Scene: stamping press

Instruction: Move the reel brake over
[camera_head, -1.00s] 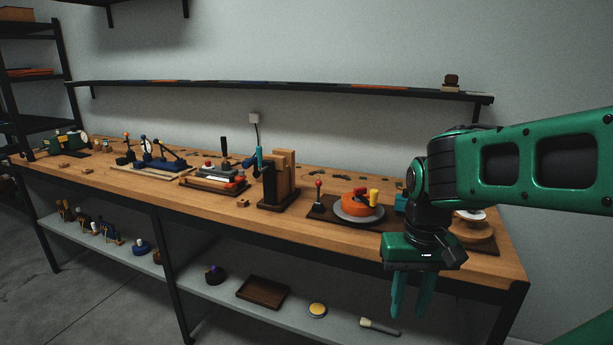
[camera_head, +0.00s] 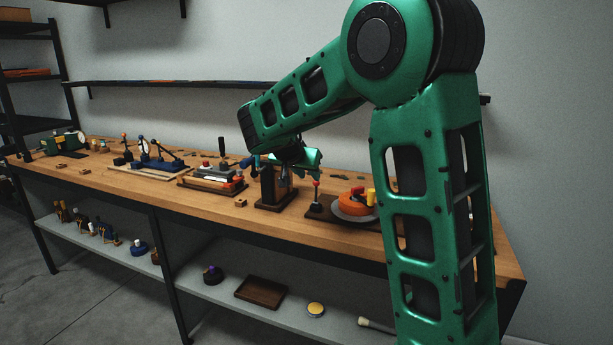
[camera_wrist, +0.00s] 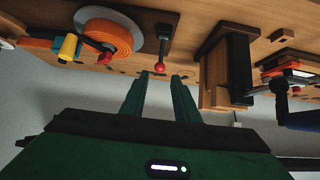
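A thin dark lever with a red ball knob (camera_head: 316,184) stands upright on a dark base board (camera_head: 320,212), just left of an orange reel (camera_head: 354,201) on a grey disc. I take this lever for the reel brake, though no label shows. In the wrist view, its red ball (camera_wrist: 160,68) appears between and just beyond my gripper's fingertips (camera_wrist: 161,77). The two fingers are apart with nothing between them, so my gripper is open. I cannot tell its exact distance from the ball. In the head view, my arm hides part of the board right of the reel.
A wooden upright block (camera_head: 275,186) stands left of the lever, close to my gripper. A yellow knob (camera_wrist: 68,47) and a red piece (camera_wrist: 105,58) sit by the reel. A press with red parts (camera_head: 213,178) is farther left.

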